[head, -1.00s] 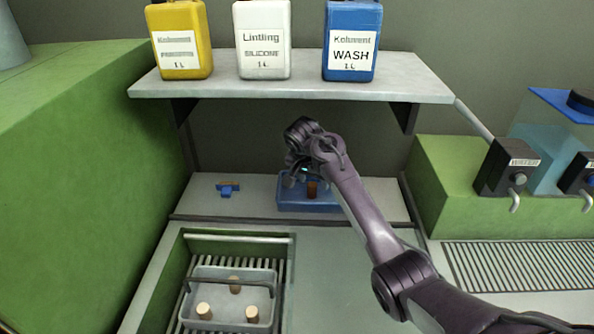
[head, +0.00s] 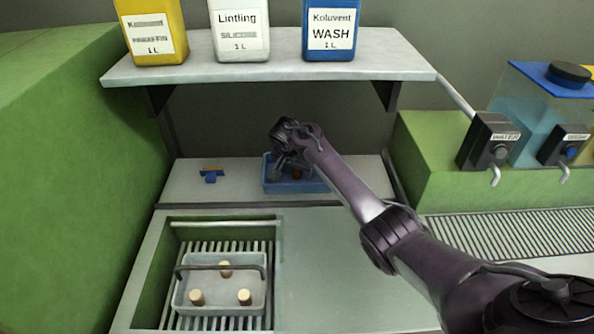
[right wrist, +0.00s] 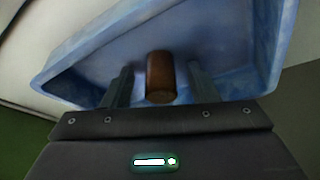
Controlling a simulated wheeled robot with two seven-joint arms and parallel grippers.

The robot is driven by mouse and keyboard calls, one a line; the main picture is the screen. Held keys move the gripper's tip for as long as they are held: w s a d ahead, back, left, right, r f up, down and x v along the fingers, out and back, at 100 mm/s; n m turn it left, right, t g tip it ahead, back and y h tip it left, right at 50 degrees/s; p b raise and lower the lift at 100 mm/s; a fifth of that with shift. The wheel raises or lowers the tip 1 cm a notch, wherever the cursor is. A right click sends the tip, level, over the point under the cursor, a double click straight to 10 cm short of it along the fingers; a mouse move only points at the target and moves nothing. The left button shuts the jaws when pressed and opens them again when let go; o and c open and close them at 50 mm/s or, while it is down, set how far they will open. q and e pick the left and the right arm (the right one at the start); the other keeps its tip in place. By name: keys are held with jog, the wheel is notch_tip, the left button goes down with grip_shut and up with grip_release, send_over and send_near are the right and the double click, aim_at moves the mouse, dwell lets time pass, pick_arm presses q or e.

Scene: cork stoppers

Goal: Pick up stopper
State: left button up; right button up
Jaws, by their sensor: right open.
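A dark brown cork stopper (head: 297,174) stands in a blue tray (head: 310,188) on the back ledge. My right gripper (head: 284,174) reaches down into the tray beside it. In the right wrist view the stopper (right wrist: 160,74) is between the two open fingers of the right gripper (right wrist: 158,88), with a gap on each side. The blue tray (right wrist: 80,55) surrounds the fingers there. My left gripper is not in view.
A shelf (head: 270,68) with yellow, white and blue bottles hangs above the tray. The counter right of the sink (head: 325,270) is clear.

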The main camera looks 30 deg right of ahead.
jog(key=c, duration=1)
jog(key=shift+a+r, duration=0.1)
jog(key=shift+r, duration=0.05)
